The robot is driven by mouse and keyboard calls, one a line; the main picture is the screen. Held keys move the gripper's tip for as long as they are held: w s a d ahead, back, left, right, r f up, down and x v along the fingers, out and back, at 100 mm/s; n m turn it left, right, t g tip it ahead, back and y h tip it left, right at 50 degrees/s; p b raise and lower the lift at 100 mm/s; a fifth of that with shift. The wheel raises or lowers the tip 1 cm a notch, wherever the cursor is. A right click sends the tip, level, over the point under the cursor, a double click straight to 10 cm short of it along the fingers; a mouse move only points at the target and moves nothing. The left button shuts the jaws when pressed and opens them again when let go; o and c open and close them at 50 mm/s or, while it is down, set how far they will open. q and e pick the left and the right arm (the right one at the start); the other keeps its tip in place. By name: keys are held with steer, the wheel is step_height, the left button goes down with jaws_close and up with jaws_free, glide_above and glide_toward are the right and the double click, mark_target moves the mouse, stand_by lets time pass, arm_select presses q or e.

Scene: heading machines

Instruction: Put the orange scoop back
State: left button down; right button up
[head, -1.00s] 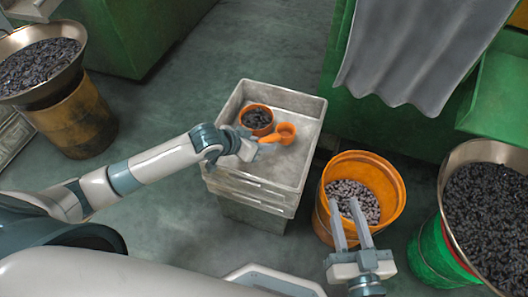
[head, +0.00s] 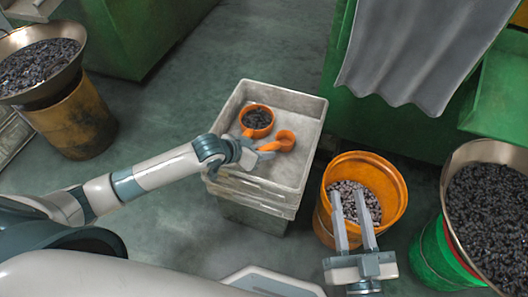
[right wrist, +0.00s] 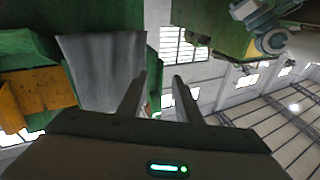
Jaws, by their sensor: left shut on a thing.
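The orange scoop (head: 285,137) is at the grey tray stack (head: 304,108), over or in its top tray; I cannot tell whether it touches the tray floor. My left gripper (head: 262,151) is shut on the scoop's handle, which is largely hidden by the fingers. A small orange cup (head: 257,134) holding dark pieces is in the tray, just left of the scoop. My right gripper (head: 354,221) is open and empty, in front of the orange bucket (head: 400,186). Its two fingers (right wrist: 157,98) also show apart in the right wrist view.
The orange bucket holds grey pieces. A pan (head: 447,172) of dark pieces sits on a green bucket (head: 428,252) at the right. Another pan (head: 79,65) stands on a yellow drum (head: 75,122) at the left. A grey sheet (head: 420,55) hangs at the green machine.

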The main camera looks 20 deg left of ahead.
arm_select(q)
steer(key=c, duration=1.6)
jaws_free()
steer(key=shift+f, duration=0.1)
arm_select(e)
steer(key=shift+f, duration=0.1)
